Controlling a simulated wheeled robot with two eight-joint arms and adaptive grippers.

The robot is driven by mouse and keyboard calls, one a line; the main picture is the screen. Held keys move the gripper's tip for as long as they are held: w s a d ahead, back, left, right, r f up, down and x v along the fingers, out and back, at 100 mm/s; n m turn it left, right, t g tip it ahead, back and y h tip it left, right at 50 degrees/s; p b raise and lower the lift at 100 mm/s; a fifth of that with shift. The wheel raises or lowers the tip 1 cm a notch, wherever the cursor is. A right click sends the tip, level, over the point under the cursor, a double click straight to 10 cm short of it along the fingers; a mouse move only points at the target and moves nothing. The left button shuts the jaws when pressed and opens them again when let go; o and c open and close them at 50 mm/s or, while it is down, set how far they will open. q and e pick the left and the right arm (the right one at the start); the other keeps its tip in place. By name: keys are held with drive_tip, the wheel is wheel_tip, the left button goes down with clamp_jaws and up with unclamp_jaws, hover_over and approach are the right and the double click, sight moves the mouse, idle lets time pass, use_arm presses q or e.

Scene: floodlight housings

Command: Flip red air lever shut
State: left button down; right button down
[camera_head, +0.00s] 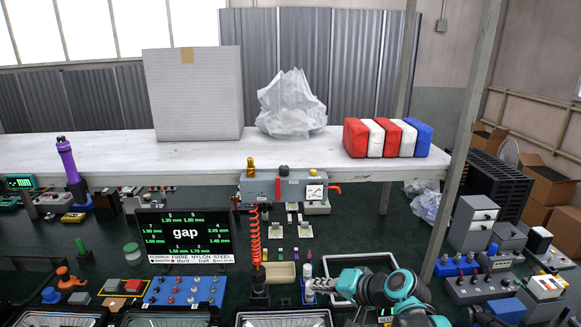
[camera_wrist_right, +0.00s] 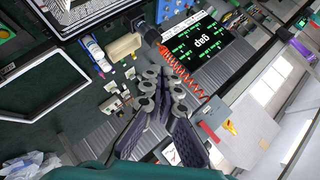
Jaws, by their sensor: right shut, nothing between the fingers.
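A grey air box (camera_head: 258,188) hangs under the front of the white shelf. A narrow red bar (camera_head: 277,189) stands upright on its front, and a small orange-red lever (camera_head: 334,188) sticks out at its right end. I cannot tell for sure which is the air lever. In the wrist view, the box (camera_wrist_right: 214,112) shows at the right with the red bar (camera_wrist_right: 208,132). My left gripper is out of view.
A coiled orange hose (camera_head: 255,235) hangs from the box's left end. A black gap display (camera_head: 186,235) stands left of it. The white shelf (camera_head: 100,155) overhangs the bench, with a grey post (camera_head: 463,130) at the right. Black-rimmed trays line the front edge.

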sight(278, 189)
drive_tip(key=w+d+r+m+t+y+p, duration=0.2)
drive_tip(key=w+r+p, duration=0.3)
drive_tip(key=w+r, duration=0.2)
drive_tip(key=w+d+r+m+t+y+p, duration=0.2)
drive_tip(key=w+d+r+y+p, duration=0.1)
drive_tip(key=w+r+p, duration=0.3)
drive_tip(key=w+r, duration=0.2)
drive_tip(key=w, duration=0.2)
drive_tip(key=shift+r+y, duration=0.2)
drive_tip(key=shift+y, duration=0.1)
drive_tip(key=x, duration=0.9)
drive_tip(key=shift+w+a+p, duration=0.1)
drive_tip(key=shift+w+p, duration=0.05)
drive_tip(key=shift+p, duration=0.15)
drive_tip(key=a, duration=0.3)
drive_tip(key=shift+w+a+r, duration=0.1)
drive_tip(key=shift+w+a, duration=0.1)
drive_tip(key=shift+a, duration=0.5)
